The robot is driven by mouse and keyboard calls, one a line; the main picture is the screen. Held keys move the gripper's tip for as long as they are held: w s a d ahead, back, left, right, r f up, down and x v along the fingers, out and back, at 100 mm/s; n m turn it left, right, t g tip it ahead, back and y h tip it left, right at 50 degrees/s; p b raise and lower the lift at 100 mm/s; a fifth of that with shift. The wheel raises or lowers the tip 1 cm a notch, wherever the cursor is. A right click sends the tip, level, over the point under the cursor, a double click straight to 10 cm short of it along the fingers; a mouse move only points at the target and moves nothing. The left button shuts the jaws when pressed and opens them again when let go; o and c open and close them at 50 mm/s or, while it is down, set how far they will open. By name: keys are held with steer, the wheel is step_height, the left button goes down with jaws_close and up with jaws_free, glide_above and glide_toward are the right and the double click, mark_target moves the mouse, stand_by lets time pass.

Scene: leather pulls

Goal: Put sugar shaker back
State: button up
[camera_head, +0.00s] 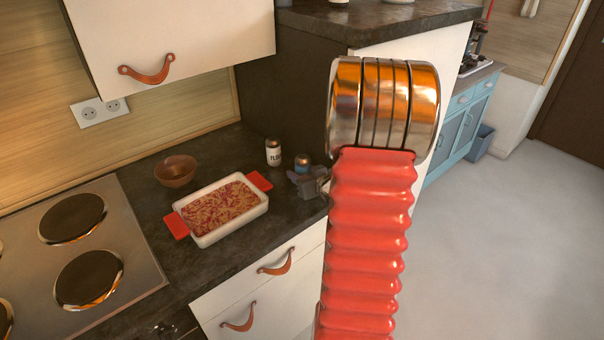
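A small dark bluish shaker with a copper-coloured top (302,161) shows on the dark counter, just behind my gripper. Its label cannot be read, so I cannot tell whether it is the sugar shaker. A white shaker with a dark top (273,153) stands upright to its left; its lettering seems to read "FLOUR". My grey gripper (300,181) is low over the counter, in front of the bluish shaker and partly hidden by my red arm. The fingers are too small to tell whether they are open, shut, or touching the shaker.
A white baking dish with red handles (228,231) sits on the counter (150,215), left of my gripper. A brown bowl (176,172) stands behind it. A stove (75,255) is at left, and a wall cabinet (175,40) hangs above. The floor at right is clear.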

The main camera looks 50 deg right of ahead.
steer(key=shift+r, duration=0.15)
steer(key=shift+s+r, duration=0.1)
steer(key=shift+s, duration=0.1)
steer(key=v, duration=1.1)
steer(key=shift+s+a+r, duration=0.1)
steer(key=shift+s+a, duration=0.05)
steer(key=shift+s, duration=0.15)
stand_by(0.4)
